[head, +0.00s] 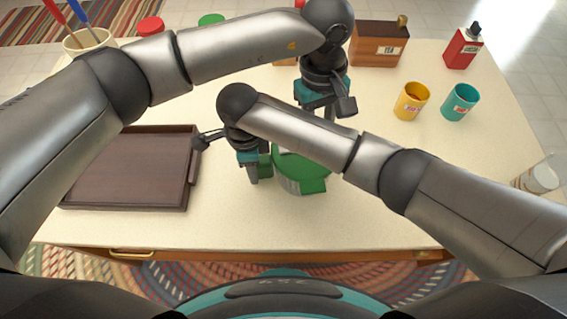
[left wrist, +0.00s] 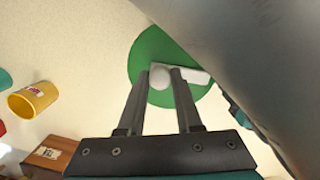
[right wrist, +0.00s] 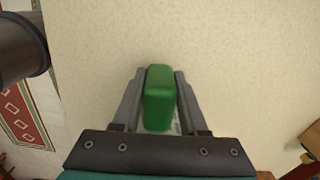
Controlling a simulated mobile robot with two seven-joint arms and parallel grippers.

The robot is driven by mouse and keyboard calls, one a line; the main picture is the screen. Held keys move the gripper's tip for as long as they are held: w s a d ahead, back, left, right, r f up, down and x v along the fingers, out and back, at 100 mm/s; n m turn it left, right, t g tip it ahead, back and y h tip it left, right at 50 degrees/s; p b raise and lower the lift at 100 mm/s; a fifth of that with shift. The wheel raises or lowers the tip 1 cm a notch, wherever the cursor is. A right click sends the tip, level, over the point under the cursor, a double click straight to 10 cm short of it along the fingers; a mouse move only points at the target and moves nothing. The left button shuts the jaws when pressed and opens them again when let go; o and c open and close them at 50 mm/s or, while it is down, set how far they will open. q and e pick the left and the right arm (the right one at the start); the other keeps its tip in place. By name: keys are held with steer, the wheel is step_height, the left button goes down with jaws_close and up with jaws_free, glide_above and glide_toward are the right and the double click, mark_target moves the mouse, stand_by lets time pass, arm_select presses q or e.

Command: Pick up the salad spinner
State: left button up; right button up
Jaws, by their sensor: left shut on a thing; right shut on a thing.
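The salad spinner (head: 292,180) has a green lid and green side handles, and stands near the middle of the table, partly hidden by my right arm. Its round green lid also shows in the left wrist view (left wrist: 152,50), with a white crank and knob (left wrist: 160,78). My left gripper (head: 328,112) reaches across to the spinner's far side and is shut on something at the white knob. My right gripper (head: 257,174) is at the spinner's left side, shut on a green side handle (right wrist: 159,95). I cannot tell whether the spinner is off the table.
A dark brown tray (head: 130,192) lies at the left. A yellow mug (head: 411,101) and a teal mug (head: 461,102) stand at the right. A wooden box (head: 378,45) and a red bottle (head: 463,47) are at the back. The front right of the table looks clear.

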arm_select(q)
steer(key=shift+c, duration=1.4)
arm_select(e)
steer(key=c, duration=0.3)
arm_select(q)
jaws_close()
arm_select(e)
jaws_close()
arm_select(q)
steer(key=shift+r, duration=0.1)
arm_select(e)
steer(key=shift+r, duration=0.1)
